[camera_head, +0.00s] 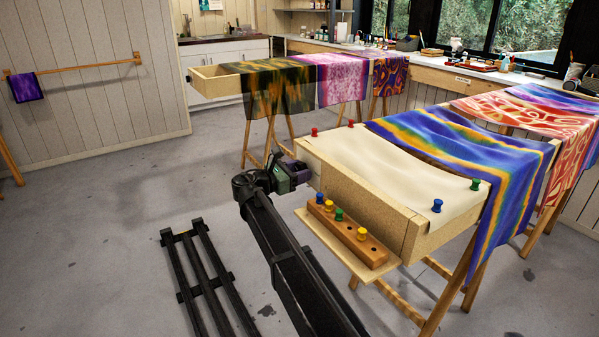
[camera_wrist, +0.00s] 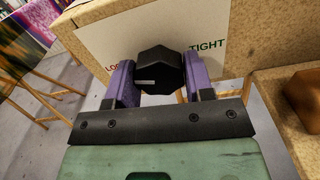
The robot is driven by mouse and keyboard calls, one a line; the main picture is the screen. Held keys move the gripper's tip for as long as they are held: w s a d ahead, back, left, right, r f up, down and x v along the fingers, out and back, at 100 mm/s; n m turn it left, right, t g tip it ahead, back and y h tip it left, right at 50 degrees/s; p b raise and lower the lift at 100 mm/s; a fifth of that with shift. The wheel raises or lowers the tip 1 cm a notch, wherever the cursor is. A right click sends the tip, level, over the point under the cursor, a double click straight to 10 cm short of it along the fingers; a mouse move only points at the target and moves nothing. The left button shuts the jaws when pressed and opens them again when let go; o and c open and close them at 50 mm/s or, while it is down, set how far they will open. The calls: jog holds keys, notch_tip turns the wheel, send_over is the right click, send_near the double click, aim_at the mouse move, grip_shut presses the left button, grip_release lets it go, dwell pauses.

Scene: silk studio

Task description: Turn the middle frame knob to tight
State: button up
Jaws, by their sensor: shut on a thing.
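The frame knob (camera_wrist: 162,70) is a black faceted knob on the wooden frame's end, in front of a white label plate (camera_wrist: 150,30). In the head view my gripper (camera_head: 290,176) is at the left end of the near frame (camera_head: 364,196), and hides the knob there.
A wooden ledge (camera_head: 318,229) below the gripper carries a peg block (camera_head: 347,233) with yellow, blue and green pegs. Red and blue pins stand on the near frame's cream cloth (camera_head: 380,165). Another frame (camera_head: 217,72) with dyed cloths stands behind. Open floor lies left.

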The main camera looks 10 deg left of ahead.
jog(key=m, duration=0.4)
jog(key=shift+m, duration=0.4)
jog(key=m, duration=0.3)
jog(key=shift+a+m, duration=0.1)
jog(key=shift+m, duration=0.2)
jog(key=m, duration=0.4)
jog(key=shift+r, duration=0.1)
jog(key=shift+m, duration=2.1)
jog(key=o, duration=0.9)
jog(key=shift+o, duration=0.2)
jog(key=v, duration=1)
jog(key=shift+s+a, duration=0.25)
jog(key=shift+a, duration=0.05)
jog(key=shift+r, duration=0.1)
